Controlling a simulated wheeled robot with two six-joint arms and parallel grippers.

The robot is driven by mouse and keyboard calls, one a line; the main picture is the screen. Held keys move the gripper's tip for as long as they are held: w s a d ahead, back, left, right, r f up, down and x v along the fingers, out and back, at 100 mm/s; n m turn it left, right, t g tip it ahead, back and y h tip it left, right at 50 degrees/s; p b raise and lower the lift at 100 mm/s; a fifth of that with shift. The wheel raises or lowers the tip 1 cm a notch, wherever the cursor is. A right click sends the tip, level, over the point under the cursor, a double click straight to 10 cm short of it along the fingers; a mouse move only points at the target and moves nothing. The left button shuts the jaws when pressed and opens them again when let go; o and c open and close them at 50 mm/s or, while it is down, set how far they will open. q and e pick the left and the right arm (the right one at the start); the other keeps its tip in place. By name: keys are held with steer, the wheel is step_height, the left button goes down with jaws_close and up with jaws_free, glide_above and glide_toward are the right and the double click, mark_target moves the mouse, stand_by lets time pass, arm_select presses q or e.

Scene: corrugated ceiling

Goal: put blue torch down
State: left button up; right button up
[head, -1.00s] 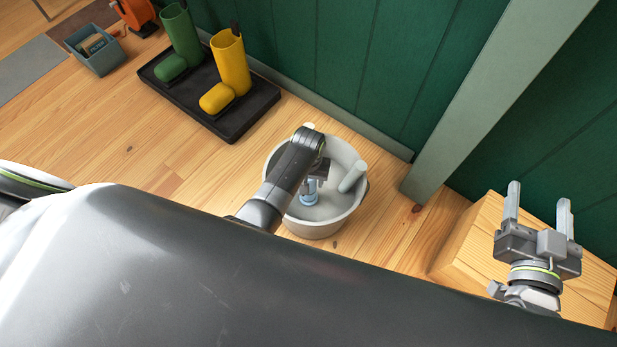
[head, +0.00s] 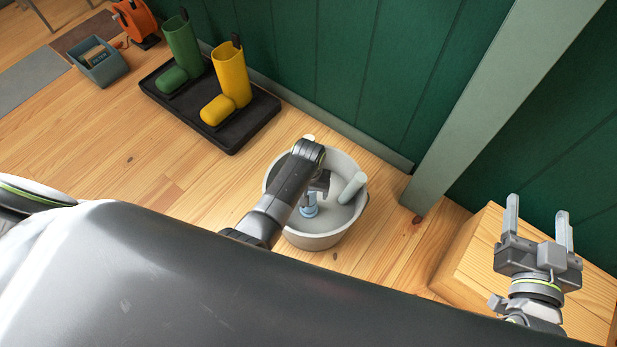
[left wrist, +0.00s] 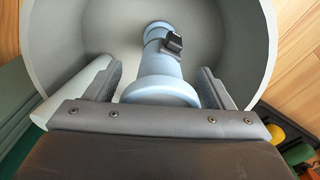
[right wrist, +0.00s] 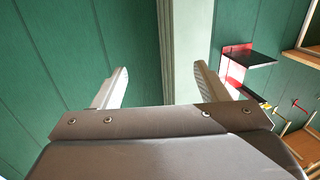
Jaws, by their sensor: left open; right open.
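The blue torch (head: 308,205) is inside the grey bucket (head: 325,241), partly hidden by my left arm. In the left wrist view the torch (left wrist: 158,70) is pale blue with a black switch, and its far end is against the bucket floor. My left gripper (left wrist: 161,78) is open around the torch, with a finger on either side and gaps showing. In the head view this gripper (head: 318,187) reaches down into the bucket. My right gripper (head: 538,212) is open and empty above a wooden box at the right.
A pale cylinder (head: 352,187) leans inside the bucket. A wooden box (head: 467,264), a grey-green post (head: 470,100) and the green wall bound the right. Floor left of the bucket is clear.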

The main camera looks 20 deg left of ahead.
arm_select(q)
step_height(320, 180, up, 3)
steer(key=shift+r+p, duration=0.1)
steer(key=shift+p, duration=0.75)
step_height(320, 180, up, 3)
steer(key=shift+f+p, duration=0.1)
steer(key=shift+p, duration=0.55)
step_height(320, 180, up, 5)
steer(key=shift+s+f+p, duration=0.1)
steer(key=shift+f+p, duration=0.05)
steer(key=shift+p, duration=0.95)
steer(key=shift+r, duration=0.6)
arm_select(e)
steer(key=s+a+f+g+y, duration=0.2)
steer(key=s+f+g, duration=1.2)
steer(key=f, duration=0.4)
steer(key=shift+s+a+f+m+y, duration=0.15)
steer(key=shift+s+a+m+y, duration=0.15)
steer(key=shift+s+a, duration=0.05)
